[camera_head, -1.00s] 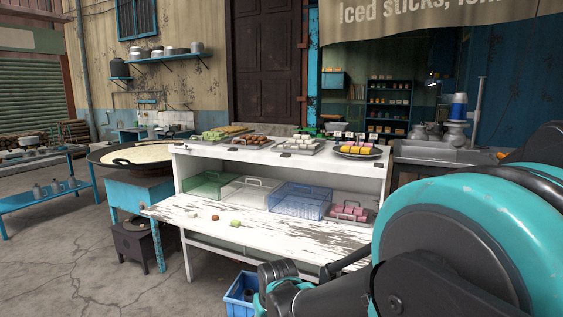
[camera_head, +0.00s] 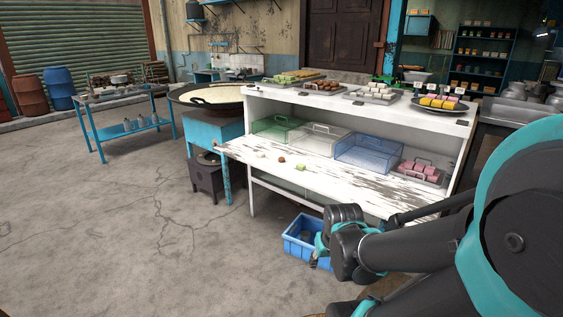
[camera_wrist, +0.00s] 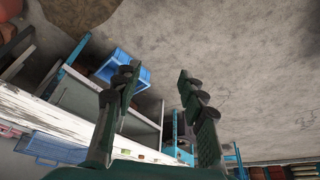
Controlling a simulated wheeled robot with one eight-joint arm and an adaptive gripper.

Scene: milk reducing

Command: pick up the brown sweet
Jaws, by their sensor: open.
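A small brown sweet (camera_head: 282,160) lies on the worn white lower counter (camera_head: 345,180) in the head view. A pale sweet (camera_head: 262,155) lies to its left and a green one (camera_head: 300,167) to its right, both apart from it. My gripper shows in the wrist view (camera_wrist: 157,74) with its two dark fingers spread and nothing between them. In the head view my arm's end is low, in front of the counter and well away from the brown sweet.
A blue crate (camera_head: 298,240) stands on the floor by the counter, close to my arm's end. Trays of sweets line the upper shelf, including brown ones (camera_head: 318,87). A blue wire basket (camera_head: 368,153) sits behind the counter's front. The floor at left is open.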

